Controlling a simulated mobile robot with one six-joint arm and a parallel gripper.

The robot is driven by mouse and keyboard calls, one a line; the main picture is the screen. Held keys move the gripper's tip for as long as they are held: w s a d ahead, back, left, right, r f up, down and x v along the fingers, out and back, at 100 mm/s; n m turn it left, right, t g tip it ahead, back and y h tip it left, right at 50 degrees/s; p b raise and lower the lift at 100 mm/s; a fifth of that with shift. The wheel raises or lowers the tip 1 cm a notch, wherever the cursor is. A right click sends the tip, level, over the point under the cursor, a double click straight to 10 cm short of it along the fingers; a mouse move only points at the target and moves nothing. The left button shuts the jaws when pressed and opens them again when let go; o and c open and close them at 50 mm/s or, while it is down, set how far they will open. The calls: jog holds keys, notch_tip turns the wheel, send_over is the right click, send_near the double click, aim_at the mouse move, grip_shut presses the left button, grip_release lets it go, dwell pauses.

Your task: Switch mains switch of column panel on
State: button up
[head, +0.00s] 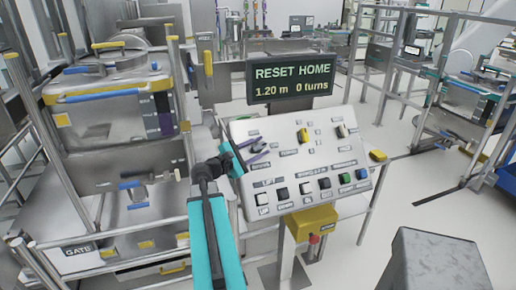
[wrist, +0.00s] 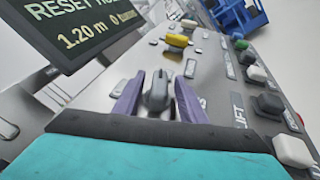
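The column panel (head: 295,155) is a sloped, light-grey console at the middle. At its upper left is a dark grey knob switch, which shows in the wrist view (wrist: 157,92); I cannot read a label naming it as the mains switch. My gripper (head: 257,152) is at this corner of the panel, and its purple fingers partly hide the knob in the head view. In the wrist view my gripper (wrist: 157,105) has one finger on each side of the knob, with narrow gaps showing. The fingers are open around it.
A dark display (head: 292,80) above the panel reads "RESET HOME 1.20 m 0 turns". The panel also carries a yellow knob (head: 303,135), several push buttons and a yellow box (head: 312,222) below. A steel bin frame (head: 115,150) stands close on the left.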

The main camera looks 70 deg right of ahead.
grip_shut()
jog(key=shift+d+r+m+g+y+p, duration=0.15)
jog(key=shift+m+g+y+p, duration=0.25)
jog(key=shift+m+y+p, duration=0.5)
jog(key=shift+m+y, duration=0.5)
jog(key=shift+y, duration=0.4)
jog(key=shift+a+f, duration=0.2)
grip_release()
